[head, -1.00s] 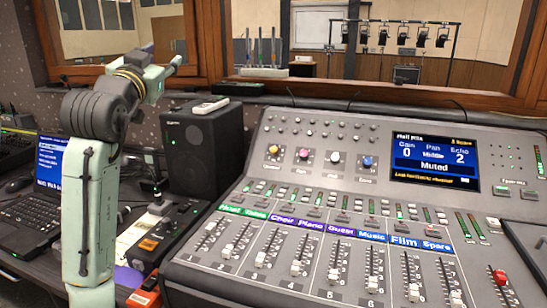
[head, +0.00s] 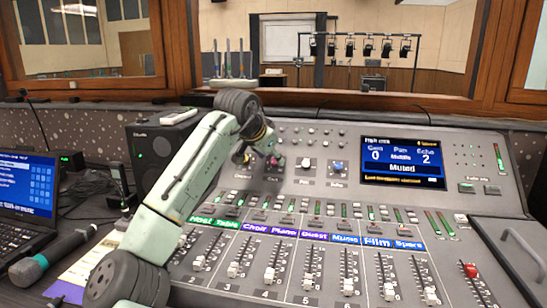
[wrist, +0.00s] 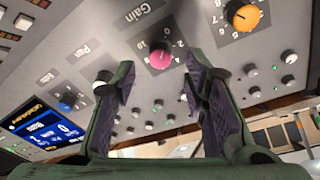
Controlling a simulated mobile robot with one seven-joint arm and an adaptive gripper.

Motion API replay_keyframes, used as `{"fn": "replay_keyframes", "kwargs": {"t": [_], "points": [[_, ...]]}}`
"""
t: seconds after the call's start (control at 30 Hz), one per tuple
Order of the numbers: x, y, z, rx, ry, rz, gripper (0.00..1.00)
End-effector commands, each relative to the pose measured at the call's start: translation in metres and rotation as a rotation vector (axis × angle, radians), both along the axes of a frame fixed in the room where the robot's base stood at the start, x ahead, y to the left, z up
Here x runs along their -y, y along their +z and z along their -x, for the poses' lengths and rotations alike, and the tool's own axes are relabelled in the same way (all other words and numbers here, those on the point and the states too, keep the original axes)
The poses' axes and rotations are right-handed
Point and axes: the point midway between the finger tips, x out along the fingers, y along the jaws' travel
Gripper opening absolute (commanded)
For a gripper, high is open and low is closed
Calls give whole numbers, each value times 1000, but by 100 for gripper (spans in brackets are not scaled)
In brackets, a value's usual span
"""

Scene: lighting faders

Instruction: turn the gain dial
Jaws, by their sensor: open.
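The gain dial (wrist: 160,57) is a round pink knob with the word Gain printed beside it and a ring of numbers around it. In the wrist view it shows between my two open fingers, just past their tips, and I see no contact. In the head view the pink dial (head: 273,163) is beside my gripper (head: 257,156), which hangs over the console's dial row and partly hides it. My gripper (wrist: 158,82) is open and empty. The console screen (head: 402,160) reads Gain 0, Echo 2 and Muted.
An orange dial (wrist: 242,15) is on one side of the pink one. A white dial (head: 305,165) and a blue dial (head: 338,168) stand on the other. Faders fill the front, including a red-capped one (head: 471,271). A black speaker (head: 150,150) and laptop (head: 28,195) are at left.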

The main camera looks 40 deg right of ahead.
Motion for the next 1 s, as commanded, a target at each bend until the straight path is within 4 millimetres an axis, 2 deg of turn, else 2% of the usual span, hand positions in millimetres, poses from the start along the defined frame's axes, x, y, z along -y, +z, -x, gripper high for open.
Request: {"fn": "replay_keyframes", "kwargs": {"t": [0.2,0.57,1.0], "points": [[17,-17,-10,0,0,1,40],[20,-21,-12,1,-1,1,40],[20,-21,-12,0,-1,2,12]]}}
